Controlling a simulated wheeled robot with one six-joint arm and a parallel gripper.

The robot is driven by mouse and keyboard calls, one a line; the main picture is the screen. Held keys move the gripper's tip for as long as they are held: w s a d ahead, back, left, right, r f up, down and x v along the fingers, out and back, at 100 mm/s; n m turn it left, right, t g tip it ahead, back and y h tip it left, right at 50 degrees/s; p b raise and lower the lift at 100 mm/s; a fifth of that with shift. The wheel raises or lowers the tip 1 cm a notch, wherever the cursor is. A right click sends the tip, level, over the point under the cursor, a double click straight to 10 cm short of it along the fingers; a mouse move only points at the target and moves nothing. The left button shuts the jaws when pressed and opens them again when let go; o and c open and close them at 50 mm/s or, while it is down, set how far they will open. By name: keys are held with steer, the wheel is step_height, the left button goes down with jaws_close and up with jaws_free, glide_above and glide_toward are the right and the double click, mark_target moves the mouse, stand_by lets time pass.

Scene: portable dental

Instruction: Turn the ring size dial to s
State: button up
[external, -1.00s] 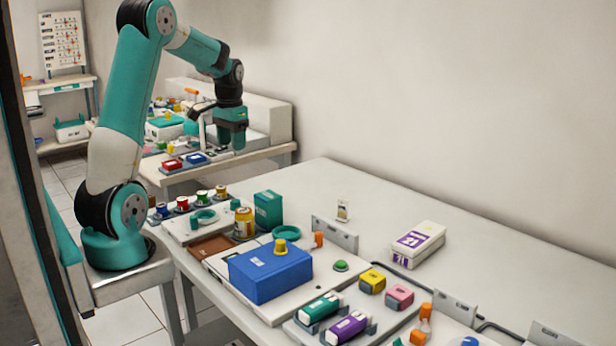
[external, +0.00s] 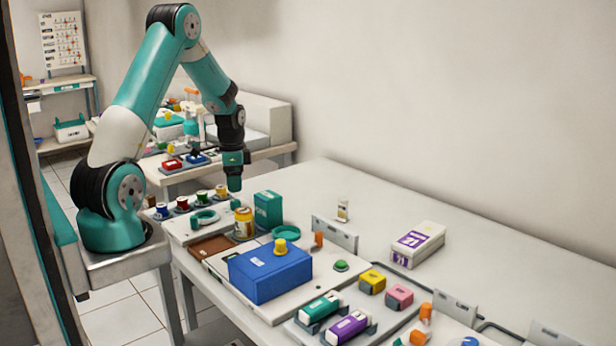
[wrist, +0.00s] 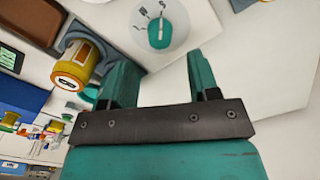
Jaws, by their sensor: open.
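The ring size dial (wrist: 176,37) shows at the top of the wrist view as a round white face with small dark marks. One mark at its upper edge looks like an S. Its teal knob (wrist: 159,33) has a pale stripe running roughly up and down the picture; I cannot be sure which mark it points to. My gripper (wrist: 161,62) is open and empty, its two teal fingers apart and short of the knob in the picture.
An orange-yellow jar (wrist: 78,66) stands close to the dial, near one finger; it also shows in the external view (external: 243,223). A green box (external: 268,209), several small coloured spools and a blue box (external: 270,273) stand nearby. The table toward the wall is largely clear.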

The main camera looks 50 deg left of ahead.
mark_target(235, 201)
step_height(235, 201, down, 6)
steer(key=shift+r, duration=0.1)
steer(key=c, duration=0.9)
steer(key=shift+n, duration=0.6)
steer(key=o, duration=0.9)
step_height(235, 201, up, 18)
steer(key=shift+f, duration=0.25)
